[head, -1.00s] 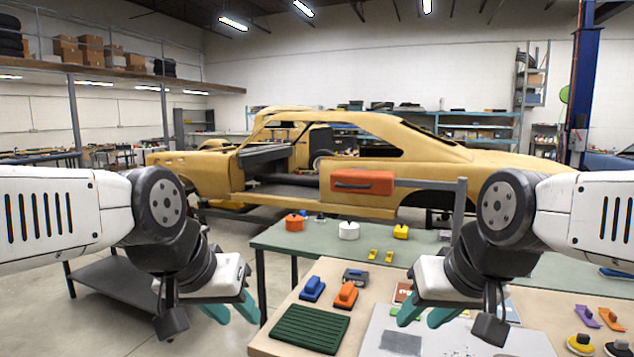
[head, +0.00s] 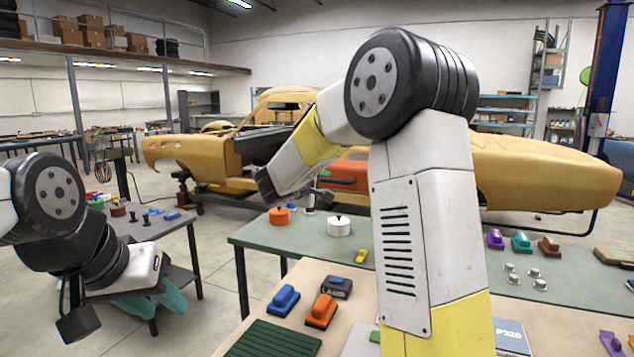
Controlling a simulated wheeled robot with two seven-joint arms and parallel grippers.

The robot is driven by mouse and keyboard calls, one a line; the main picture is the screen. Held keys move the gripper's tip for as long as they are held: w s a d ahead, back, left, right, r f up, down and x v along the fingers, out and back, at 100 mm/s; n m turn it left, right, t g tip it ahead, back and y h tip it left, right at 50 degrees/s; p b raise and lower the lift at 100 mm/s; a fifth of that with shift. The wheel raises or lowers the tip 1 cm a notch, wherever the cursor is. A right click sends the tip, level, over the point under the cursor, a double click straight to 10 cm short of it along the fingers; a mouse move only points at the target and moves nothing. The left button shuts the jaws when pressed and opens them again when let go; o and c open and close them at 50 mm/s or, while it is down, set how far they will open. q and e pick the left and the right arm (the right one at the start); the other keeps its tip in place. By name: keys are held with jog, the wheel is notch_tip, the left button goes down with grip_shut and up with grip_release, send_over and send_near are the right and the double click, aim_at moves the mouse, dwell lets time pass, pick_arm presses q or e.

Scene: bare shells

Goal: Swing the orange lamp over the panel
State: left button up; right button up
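The orange lamp (head: 345,172) hangs beyond my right forearm, in front of the yellow car body. My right upper arm hides its right part and the arm that carries it. My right gripper (head: 310,192) is at the end of the lowered forearm, close to the lamp's left side. Its fingers cannot be made out, nor whether it touches the lamp. A light grey panel (head: 358,342) on the near table is mostly hidden by my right arm.
An orange pot (head: 279,216) and a white pot (head: 339,226) stand on the green table (head: 262,234). Blue and orange blocks, a dark box marked LAMP (head: 337,287) and a green ribbed mat (head: 272,340) lie on the near table. A dark side table (head: 165,232) stands left.

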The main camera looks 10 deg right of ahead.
aim_at(329, 181)
jog(key=x, duration=0.5)
jog(key=a+x, duration=0.1)
jog(key=x, duration=0.2)
jog(key=shift+w+r, duration=0.15)
jog(key=shift+w, duration=0.2)
grip_shut()
dwell(1.0)
